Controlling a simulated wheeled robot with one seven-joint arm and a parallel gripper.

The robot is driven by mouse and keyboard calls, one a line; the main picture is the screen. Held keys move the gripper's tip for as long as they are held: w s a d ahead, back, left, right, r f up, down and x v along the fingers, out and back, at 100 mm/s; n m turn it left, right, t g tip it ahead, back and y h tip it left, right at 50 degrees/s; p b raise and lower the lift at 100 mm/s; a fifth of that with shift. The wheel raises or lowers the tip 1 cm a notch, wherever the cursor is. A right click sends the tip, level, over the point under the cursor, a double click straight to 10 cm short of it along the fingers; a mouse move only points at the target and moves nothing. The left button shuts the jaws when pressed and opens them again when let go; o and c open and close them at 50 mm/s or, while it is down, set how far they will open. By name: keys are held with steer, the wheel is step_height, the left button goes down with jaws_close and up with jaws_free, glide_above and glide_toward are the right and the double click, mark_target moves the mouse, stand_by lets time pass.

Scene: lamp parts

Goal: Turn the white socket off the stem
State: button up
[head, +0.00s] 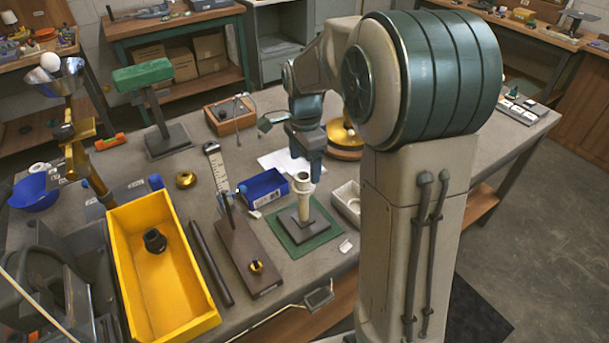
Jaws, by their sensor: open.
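The white socket (302,182) sits on top of the pale upright stem (304,208), which rises from a square base (304,230) on a green mat (285,237). My gripper (310,172) points down just above and behind the socket, with its tip close to the socket's upper rim. It is open and nothing shows held in it. The far finger and any contact with the socket are hard to make out at this size.
A blue bin (263,190) stands left of the stem and a pale tray (346,198) stands right of it. A board with an upright ruler (214,170) is further left. A yellow tray (205,322) holds a black ring (154,240). A dark rod (212,262) lies between them.

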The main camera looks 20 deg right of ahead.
mark_target(303, 178)
steer(key=shift+f+p, duration=0.3)
steer(key=shift+f, duration=2.9)
steer(key=c, duration=1.2)
steer(key=n, duration=0.5)
steer(key=shift+w+r, duration=0.1)
steer(key=shift+n, duration=0.9)
steer(key=n, duration=0.3)
steer(key=shift+n, duration=0.4)
steer(key=n, duration=0.3)
steer(key=shift+a+p, duration=0.1)
steer(key=shift+p, duration=0.25)
steer(key=shift+r, duration=0.1)
